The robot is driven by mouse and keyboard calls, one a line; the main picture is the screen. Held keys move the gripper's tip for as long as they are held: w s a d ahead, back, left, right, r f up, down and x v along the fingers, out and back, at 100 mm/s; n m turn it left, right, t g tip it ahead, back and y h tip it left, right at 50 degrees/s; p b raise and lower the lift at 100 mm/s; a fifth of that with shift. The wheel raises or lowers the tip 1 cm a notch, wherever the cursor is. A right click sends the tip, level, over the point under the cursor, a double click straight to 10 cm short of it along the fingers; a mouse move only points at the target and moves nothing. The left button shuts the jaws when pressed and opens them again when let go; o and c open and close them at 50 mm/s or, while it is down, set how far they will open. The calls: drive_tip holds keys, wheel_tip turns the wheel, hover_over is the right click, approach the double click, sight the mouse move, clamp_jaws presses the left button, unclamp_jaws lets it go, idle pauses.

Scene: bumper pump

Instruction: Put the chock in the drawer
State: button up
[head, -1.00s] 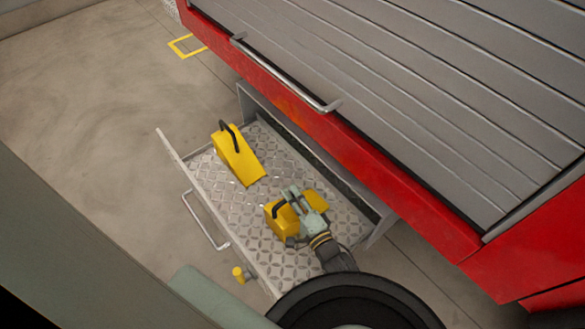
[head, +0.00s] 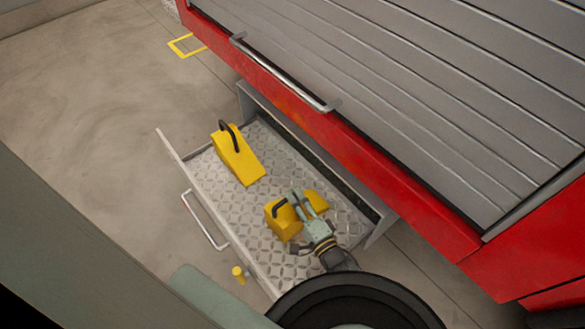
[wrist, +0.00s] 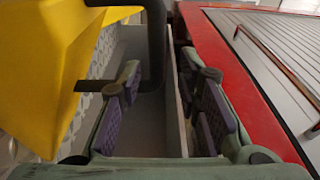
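The yellow chock (head: 283,228) with a black handle sits inside the open drawer (head: 355,222), toward its near right end. It also shows large at the left of the wrist view (wrist: 35,65). A second yellow chock (head: 236,156) with a black handle lies farther back in the drawer. My gripper (head: 302,201) is over the drawer, just right of the near chock and overlapping part of it. In the wrist view my gripper (wrist: 170,92) has its fingers apart, with the black handle (wrist: 155,45) showing near the gap. I cannot tell whether a finger touches the handle.
The drawer sticks out from under a red vehicle body (head: 425,215) with a grey slatted shutter (head: 440,90). A silver drawer handle (head: 204,222) is on its front. A yellow knob (head: 239,274) stands near the drawer front. The concrete floor at left is clear.

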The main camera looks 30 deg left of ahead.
drive_tip(key=v, duration=1)
drive_tip(key=shift+r, duration=0.1)
